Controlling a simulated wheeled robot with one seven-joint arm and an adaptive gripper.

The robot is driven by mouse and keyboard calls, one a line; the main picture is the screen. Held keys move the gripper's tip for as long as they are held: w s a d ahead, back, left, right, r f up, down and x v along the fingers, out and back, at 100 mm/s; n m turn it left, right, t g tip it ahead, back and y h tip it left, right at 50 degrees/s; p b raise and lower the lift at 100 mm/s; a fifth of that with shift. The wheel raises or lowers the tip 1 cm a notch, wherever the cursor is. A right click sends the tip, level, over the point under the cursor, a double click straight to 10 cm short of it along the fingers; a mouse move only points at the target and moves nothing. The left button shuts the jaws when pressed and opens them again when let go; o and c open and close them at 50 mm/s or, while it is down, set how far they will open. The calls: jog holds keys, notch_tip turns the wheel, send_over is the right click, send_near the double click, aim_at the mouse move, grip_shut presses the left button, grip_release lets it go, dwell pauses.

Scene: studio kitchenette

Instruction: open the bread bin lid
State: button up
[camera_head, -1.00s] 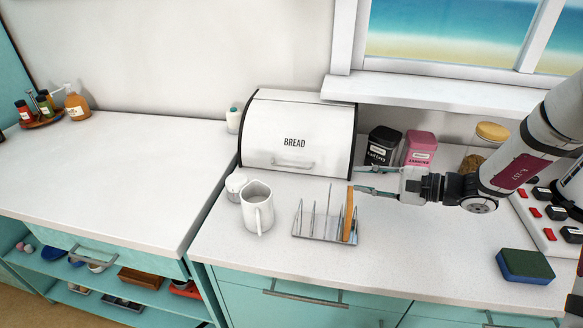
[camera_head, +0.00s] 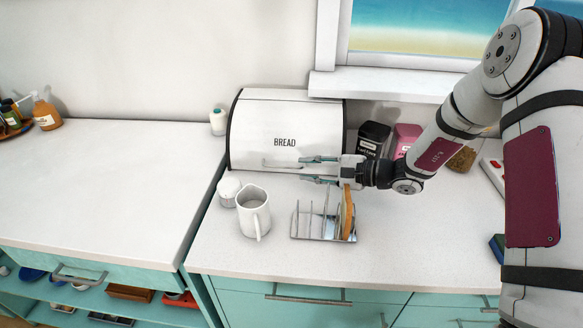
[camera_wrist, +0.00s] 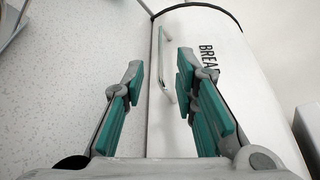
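The white bread bin (camera_head: 284,118) stands against the wall with its curved lid closed and "BREAD" printed on it. Its bar handle (camera_head: 280,163) is low on the front. My gripper (camera_head: 302,170) is open in front of the lower right of the bin, its fingers pointing left toward the handle. In the wrist view the lid (camera_wrist: 228,75) fills the right side and the handle (camera_wrist: 167,62) lies ahead, in line with the gap between the open fingers of my gripper (camera_wrist: 158,85). The fingers do not appear to hold the handle.
A toast rack (camera_head: 318,226) with toast (camera_head: 347,215) stands just below my gripper. A white jug (camera_head: 254,212) and a small white pot (camera_head: 228,191) are in front of the bin. Black (camera_head: 374,138) and pink (camera_head: 404,139) canisters stand right of it.

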aim_at(288, 168)
jog(key=x, duration=0.5)
jog(key=shift+w+a+f, duration=0.1)
jog(key=shift+a, duration=0.2)
jog(key=shift+c, duration=0.3)
